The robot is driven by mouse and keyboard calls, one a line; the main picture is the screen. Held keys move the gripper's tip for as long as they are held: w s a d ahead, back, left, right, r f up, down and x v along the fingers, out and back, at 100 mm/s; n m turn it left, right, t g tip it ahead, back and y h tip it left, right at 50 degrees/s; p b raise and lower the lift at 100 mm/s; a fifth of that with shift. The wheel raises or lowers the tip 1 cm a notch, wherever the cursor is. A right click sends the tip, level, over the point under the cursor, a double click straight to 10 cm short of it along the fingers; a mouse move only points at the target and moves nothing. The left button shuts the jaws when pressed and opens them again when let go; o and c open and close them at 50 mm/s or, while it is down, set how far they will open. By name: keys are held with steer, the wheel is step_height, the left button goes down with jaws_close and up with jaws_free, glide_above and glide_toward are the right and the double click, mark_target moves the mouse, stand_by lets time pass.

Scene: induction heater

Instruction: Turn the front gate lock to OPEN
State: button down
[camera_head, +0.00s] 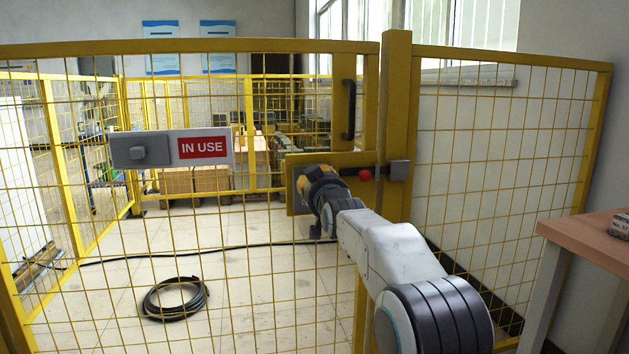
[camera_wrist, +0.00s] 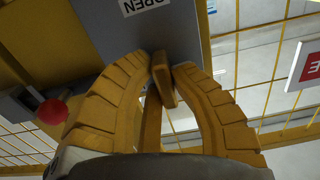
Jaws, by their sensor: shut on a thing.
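The front gate lock is a plate on the gate beside the post; its yellow edge (camera_head: 293,202) shows behind my arm in the head view. My gripper (camera_wrist: 165,70) is shut on this handle, one curved finger on each side. In the head view my gripper (camera_head: 305,184) is at the plate and hides the handle.
A red knob (camera_head: 365,175) sits right of the lock, by a grey block (camera_head: 399,170) on the yellow post (camera_head: 395,110). A black pull handle (camera_head: 348,110) is above. A sign reads IN USE (camera_head: 203,147). A wooden table (camera_head: 585,238) stands at right. A coiled cable (camera_head: 174,299) lies on the floor.

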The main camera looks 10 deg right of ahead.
steer(key=c, duration=1.1)
jaws_free()
steer(key=shift+o, duration=0.2)
steer(key=shift+s, duration=0.1)
steer(key=s, duration=1.1)
steer(key=shift+s, duration=0.4)
steer(key=s+r+g+p, duration=0.3)
steer(key=s+g+p, duration=0.2)
steer(key=s+p, duration=0.7)
steer(key=s+r+g+p, duration=0.3)
steer(key=s+g+p, duration=0.1)
steer(key=s+p, duration=0.8)
steer(key=s+r+g+p, duration=0.3)
steer(key=s+g+p, duration=0.2)
steer(key=s+p, duration=0.7)
steer(key=shift+s+r+g+p, duration=0.15)
steer(key=shift+s+g+p, duration=0.2)
steer(key=shift+s, duration=0.75)
